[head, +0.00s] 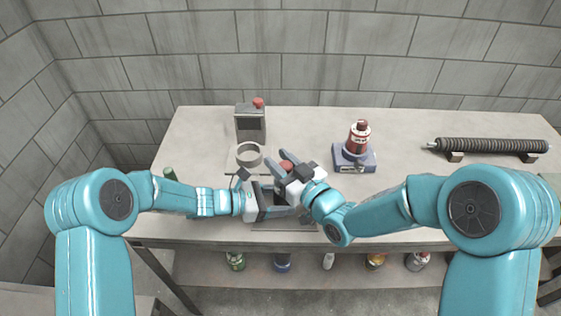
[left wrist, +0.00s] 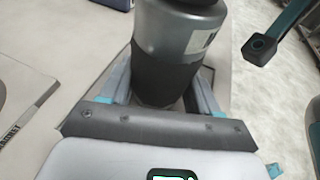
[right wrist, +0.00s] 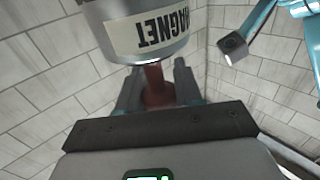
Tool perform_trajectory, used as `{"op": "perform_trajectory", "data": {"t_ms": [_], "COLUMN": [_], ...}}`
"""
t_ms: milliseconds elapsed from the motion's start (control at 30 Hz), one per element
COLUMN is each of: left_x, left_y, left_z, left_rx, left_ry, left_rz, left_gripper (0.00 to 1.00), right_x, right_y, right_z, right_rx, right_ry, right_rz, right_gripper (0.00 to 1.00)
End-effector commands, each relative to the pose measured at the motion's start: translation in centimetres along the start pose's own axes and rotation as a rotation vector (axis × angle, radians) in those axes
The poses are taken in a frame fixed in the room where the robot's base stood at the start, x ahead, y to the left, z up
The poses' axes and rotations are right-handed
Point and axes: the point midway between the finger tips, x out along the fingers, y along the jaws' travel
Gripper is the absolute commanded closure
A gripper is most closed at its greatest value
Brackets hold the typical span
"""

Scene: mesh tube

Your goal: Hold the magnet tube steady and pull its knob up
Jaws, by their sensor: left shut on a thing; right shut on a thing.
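The magnet tube (left wrist: 178,45) is a grey cylinder with a darker lower part. In the left wrist view that dark part sits between the fingers of my left gripper (head: 277,200), which is shut on it. In the right wrist view the tube's metal end (right wrist: 150,30) carries a MAGNET label, upside down in the picture. The red knob (right wrist: 154,88) is between the fingers of my right gripper (head: 284,164), which is shut on it. In the head view the grippers hide most of the tube; a bit of the red knob (head: 287,167) shows.
A dark coiled rod (head: 490,146) lies far right. Several jars sit below.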

Motion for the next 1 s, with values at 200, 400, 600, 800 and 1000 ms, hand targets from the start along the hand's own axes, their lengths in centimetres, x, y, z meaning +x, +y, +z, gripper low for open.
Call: {"op": "perform_trajectory", "data": {"t_ms": [200,400,600,800,1000], "left_x": [0.0,0.0,0.0,0.0,0.0], "left_y": [0.1,0.1,0.1,0.1,0.0], "left_z": [-0.1,-0.1,-0.2,-0.2,-0.2], "left_rx": [0.0,0.0,-0.001,-0.001,-0.001], "left_ry": [0.003,0.003,0.005,0.005,0.005], "left_rz": [0.002,0.003,0.004,0.003,0.002], "left_gripper": [0.56,0.56,0.56,0.56,0.55], "right_x": [0.0,0.0,0.0,0.0,-0.7], "right_y": [0.0,-0.1,0.0,0.0,0.1], "right_z": [-3.9,-4.8,-4.9,-4.9,-5.0], "right_rx": [-0.003,0.0,0.0,-0.001,-0.001], "right_ry": [0.006,0.004,0.007,0.008,0.008], "right_rz": [-0.001,-0.001,-0.001,-0.001,0.001], "right_gripper": [1.0,1.0,0.62,0.39,0.39]}}
